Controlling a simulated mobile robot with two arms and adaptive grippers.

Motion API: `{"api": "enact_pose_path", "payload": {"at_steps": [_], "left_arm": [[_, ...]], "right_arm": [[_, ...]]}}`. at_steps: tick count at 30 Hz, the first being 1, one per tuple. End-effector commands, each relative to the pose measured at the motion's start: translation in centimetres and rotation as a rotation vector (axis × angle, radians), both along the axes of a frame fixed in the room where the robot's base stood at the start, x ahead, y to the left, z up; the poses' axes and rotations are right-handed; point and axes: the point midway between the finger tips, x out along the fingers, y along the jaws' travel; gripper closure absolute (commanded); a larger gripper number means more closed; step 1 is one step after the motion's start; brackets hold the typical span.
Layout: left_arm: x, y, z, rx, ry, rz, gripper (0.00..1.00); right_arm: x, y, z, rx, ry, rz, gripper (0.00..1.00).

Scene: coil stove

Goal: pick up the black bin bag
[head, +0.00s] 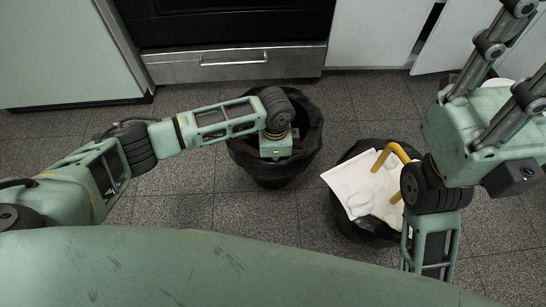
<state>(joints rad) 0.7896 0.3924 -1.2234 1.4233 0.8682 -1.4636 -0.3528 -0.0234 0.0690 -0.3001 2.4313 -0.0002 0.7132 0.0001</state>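A black bin bag (272,174), open at the top, stands on the floor in front of the oven. A second black bag-like container (367,233) stands to its right, with white sheets and a bent yellow tube in its mouth. I cannot tell which one the task names. My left gripper (276,146) points down into the mouth of the left bag; its fingers are hidden, so its grip is unclear. My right gripper (518,62) is raised at the upper right, turned away from the bags. Its finger linkages are spread, with nothing seen between them; the tips are cut off.
An oven with a metal drawer (235,64) stands behind the left bag. White cabinet fronts (372,35) are to its right, one panel ajar. A pale green cabinet (62,50) is at the back left. Grey tiled floor (330,113) is clear between and around the bags.

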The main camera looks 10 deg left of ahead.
Motion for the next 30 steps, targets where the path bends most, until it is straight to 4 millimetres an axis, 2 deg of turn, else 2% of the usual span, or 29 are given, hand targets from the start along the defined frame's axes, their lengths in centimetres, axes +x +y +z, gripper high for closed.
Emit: {"api": "enact_pose_path", "payload": {"at_steps": [1, 7, 30], "left_arm": [[-0.02, -0.02, 0.00, 0.000, 0.000, 0.000, 0.82], [-0.03, -0.02, 0.00, 0.000, 0.000, 0.000, 1.00], [-0.26, -0.10, 0.34, -0.002, 0.007, -0.002, 1.00]], "right_arm": [[0.00, 0.00, -0.01, 0.000, 0.000, 0.000, 0.68], [0.00, 0.01, -0.01, 0.000, 0.000, 0.000, 0.68], [-0.04, 0.00, 0.30, 0.001, -0.002, 0.000, 0.68]]}}
